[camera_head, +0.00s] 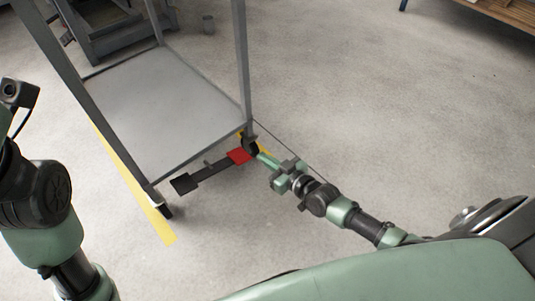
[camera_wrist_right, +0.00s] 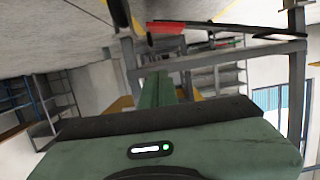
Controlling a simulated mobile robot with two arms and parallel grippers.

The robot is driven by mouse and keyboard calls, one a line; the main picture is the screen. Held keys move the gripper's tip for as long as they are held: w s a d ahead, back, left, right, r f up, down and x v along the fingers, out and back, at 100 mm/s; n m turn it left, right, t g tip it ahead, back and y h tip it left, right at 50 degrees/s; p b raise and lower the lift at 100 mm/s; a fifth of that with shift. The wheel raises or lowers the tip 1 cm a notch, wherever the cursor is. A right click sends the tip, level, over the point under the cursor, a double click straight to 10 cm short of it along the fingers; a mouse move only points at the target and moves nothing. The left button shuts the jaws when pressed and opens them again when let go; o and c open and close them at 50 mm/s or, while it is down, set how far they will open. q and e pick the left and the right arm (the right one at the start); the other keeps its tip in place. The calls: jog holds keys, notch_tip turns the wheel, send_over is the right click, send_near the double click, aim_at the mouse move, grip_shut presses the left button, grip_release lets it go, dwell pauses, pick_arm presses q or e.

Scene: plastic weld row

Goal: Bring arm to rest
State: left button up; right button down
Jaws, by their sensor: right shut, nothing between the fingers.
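My right arm reaches from the lower right of the head view toward the cart. Its right gripper (camera_head: 265,159) is shut and empty, low near the cart's caster. The gripper's tip is close to a red pad (camera_head: 239,156) on a dark bar; I cannot tell whether they touch. The bar's other end has a black pad (camera_head: 184,183). In the right wrist view the closed green fingers (camera_wrist_right: 155,92) point away from the camera, and the red pad (camera_wrist_right: 166,28) shows above them. Part of my left arm shows at the left edge of the head view, without its gripper fingers.
A grey metal cart (camera_head: 160,105) with a low shelf, upright posts and casters stands just beyond the right gripper. Yellow tape (camera_head: 157,229) marks the floor beside it. A wooden-topped table (camera_head: 505,12) is at the top right. The concrete floor (camera_head: 390,110) between is clear.

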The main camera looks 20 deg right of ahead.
jog(key=shift+s+d+r, duration=0.1)
jog(key=shift+s+d, duration=0.05)
jog(key=shift+s, duration=0.25)
